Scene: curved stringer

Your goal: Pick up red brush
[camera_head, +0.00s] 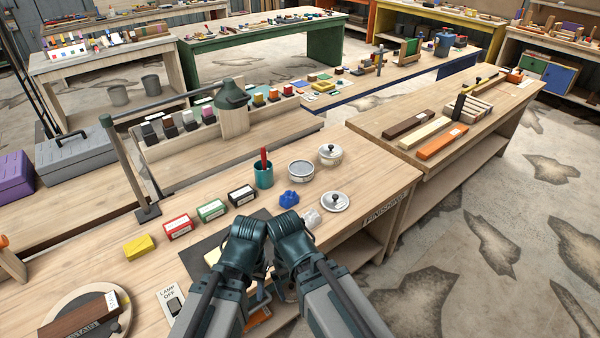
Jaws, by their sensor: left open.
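A red stick-like handle (264,158), which looks like the red brush, stands upright in a teal cup (263,176) on the wooden bench. Its lower end is hidden inside the cup. My left gripper (262,292) is open at the bottom centre, partly covered by my arm links, nearer to me than the cup and apart from it. My right arm reaches in beside it with its wrist bent down. The fingers of my right gripper are hidden or too unclear to judge.
A blue lump (289,199), a lidded jar (330,154), a round tin (301,172) and a knobbed lid (335,202) surround the cup's right side. Red (179,227), green (211,210) and black (242,195) boxes lie left. A lamp (232,95) stands behind.

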